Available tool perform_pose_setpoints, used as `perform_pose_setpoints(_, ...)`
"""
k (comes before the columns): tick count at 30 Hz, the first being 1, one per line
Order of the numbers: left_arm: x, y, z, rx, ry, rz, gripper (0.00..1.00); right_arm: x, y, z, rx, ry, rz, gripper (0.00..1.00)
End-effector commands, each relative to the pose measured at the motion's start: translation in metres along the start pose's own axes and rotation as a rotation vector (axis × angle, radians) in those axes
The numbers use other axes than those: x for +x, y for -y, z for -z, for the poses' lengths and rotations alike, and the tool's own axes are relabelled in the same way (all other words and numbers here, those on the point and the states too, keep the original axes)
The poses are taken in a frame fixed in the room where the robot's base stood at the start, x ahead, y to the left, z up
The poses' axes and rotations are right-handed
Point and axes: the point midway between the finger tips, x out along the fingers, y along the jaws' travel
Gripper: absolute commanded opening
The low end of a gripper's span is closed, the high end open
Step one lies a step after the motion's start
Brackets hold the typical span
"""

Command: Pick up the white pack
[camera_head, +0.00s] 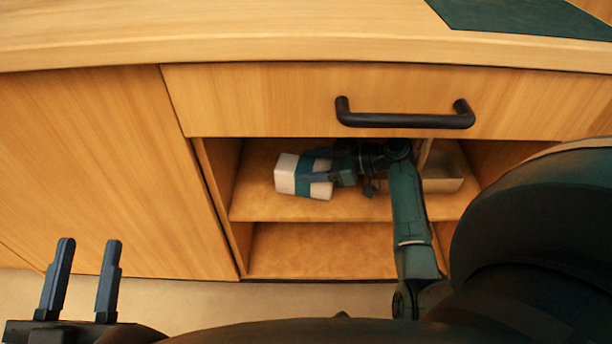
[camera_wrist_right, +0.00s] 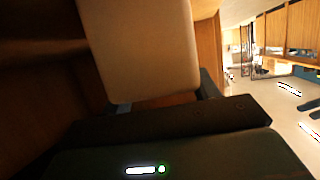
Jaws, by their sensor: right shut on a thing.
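My right gripper (camera_head: 316,166) reaches in from the right and is shut on the pack. The pack looks slightly tilted; I cannot tell whether it touches the shelf. In the right wrist view the pack (camera_wrist_right: 140,50) fills the upper middle between the dark fingers. My left gripper (camera_head: 87,243) is open and empty at the lower left, outside the cabinet.
A drawer front with a black handle (camera_head: 405,115) is right above the opening. A pale tray (camera_head: 443,185) sits on the shelf (camera_head: 260,203) to the right of my right gripper. Cabinet side walls bound the opening. The lower shelf level (camera_head: 320,250) looks empty.

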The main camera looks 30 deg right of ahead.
Motion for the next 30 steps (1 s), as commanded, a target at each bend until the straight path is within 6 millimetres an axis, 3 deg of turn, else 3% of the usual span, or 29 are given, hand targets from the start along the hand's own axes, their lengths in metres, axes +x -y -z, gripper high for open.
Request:
perform_pose_setpoints(5, 0.000, 0.000, -0.001, -0.001, 0.002, 0.000, 0.38, 0.000, 0.000, -0.001, 0.001, 0.002, 0.001, 0.35)
perform_pose_setpoints(14, 0.000, 0.000, 0.000, -0.002, 0.003, -0.001, 0.38, -0.001, 0.000, 0.001, 0.000, 0.002, 0.001, 0.35)
perform_pose_setpoints(20, -0.001, -0.002, 0.000, -0.023, 0.042, 0.000, 0.38, -0.006, 0.000, 0.017, -0.001, 0.001, 0.000, 0.35)
perform_pose_setpoints(25, -0.010, -0.009, -0.012, -0.068, 0.133, 0.011, 0.38, -0.015, 0.000, 0.040, -0.004, 0.002, 0.000, 0.35)
perform_pose_setpoints(30, -0.011, -0.008, -0.010, -0.049, 0.140, 0.019, 0.38, -0.046, 0.017, 0.022, 0.004, 0.006, 0.000, 0.35)
